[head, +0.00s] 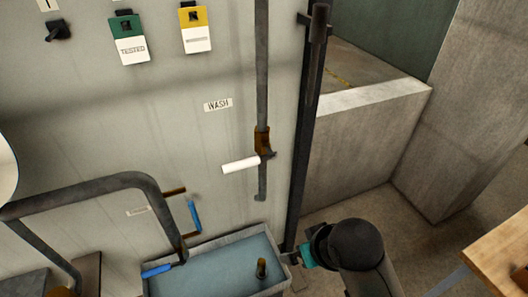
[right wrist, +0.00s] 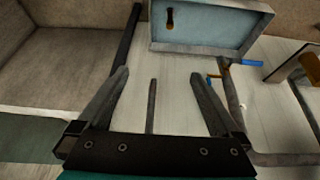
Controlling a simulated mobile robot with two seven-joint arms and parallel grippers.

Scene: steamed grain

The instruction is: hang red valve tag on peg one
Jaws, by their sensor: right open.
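No red valve tag shows in either view. A dark peg (head: 57,30) sticks out of the grey wall at the upper left, under a small white label that appears to read 1. A green and white tag (head: 129,40) reading TESTED and a yellow and white tag (head: 194,30) hang to its right. My right gripper (head: 292,257) is low beside the basin's right end, far below the tags. In the right wrist view my right gripper (right wrist: 160,85) is open with nothing between its fingers. My left gripper is not in view.
A pipe with a white handle (head: 240,165) runs down beside a WASH label. A dark post (head: 305,130) stands right of it. A wooden top (head: 500,250) lies at far right.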

